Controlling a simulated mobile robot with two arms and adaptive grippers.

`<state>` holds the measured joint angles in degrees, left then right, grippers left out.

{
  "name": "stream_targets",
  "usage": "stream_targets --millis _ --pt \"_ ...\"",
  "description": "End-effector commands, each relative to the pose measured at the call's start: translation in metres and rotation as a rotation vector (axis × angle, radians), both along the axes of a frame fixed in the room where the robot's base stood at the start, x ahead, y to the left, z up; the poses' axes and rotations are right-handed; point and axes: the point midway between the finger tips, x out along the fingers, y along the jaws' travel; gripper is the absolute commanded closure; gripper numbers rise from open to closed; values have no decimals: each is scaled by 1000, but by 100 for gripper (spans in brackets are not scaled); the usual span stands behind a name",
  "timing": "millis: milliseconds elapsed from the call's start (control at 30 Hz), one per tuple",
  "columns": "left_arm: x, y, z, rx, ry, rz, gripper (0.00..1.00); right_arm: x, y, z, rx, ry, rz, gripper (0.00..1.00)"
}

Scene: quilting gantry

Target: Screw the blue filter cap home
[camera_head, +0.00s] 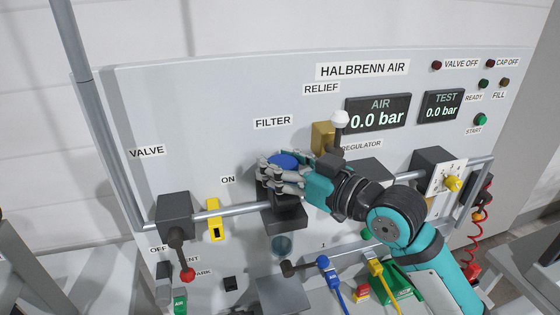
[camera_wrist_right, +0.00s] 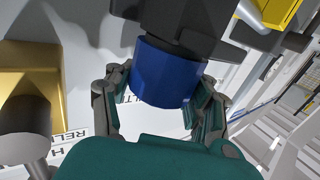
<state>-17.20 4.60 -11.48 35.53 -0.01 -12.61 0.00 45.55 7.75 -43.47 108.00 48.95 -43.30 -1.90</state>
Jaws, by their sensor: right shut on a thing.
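The blue filter cap (camera_head: 284,161) sits on top of the black filter body (camera_head: 284,218), under the FILTER label. My right gripper (camera_head: 281,174) is shut around the cap, with its arm coming in from the right. In the right wrist view the blue cap (camera_wrist_right: 165,74) is between the fingers of my right gripper (camera_wrist_right: 160,98), against the black body (camera_wrist_right: 178,25). How far the cap is threaded cannot be told. My left gripper is not in view.
A valve handle with a red knob (camera_head: 187,274) hangs at left. A yellow tag (camera_head: 214,220) is on the pipe. The brass relief block (camera_head: 323,137) with a white-knobbed lever (camera_head: 340,119) stands close to my right gripper. Blue (camera_head: 323,262) and yellow (camera_head: 375,268) plugs are below.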

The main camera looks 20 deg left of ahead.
Motion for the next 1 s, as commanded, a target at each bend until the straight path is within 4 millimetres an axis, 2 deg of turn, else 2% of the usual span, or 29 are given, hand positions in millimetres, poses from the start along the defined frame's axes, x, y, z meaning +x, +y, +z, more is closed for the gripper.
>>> stream_targets --millis 33,67,300,567,667,767,1000 --pt "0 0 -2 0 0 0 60 0 0 -2 0 0 0 88" --pt "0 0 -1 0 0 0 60 0 0 -1 0 0 0 45" --pt "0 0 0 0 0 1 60 0 0 -1 0 0 0 16" --pt "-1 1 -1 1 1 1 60 0 -1 -1 -1 0 0 16" --pt "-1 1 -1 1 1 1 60 -2 -7 -1 -1 0 -1 16" --pt "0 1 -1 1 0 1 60 -8 -20 -1 -1 -1 -2 16" --pt "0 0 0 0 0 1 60 -29 -68 2 -3 -1 -3 16"
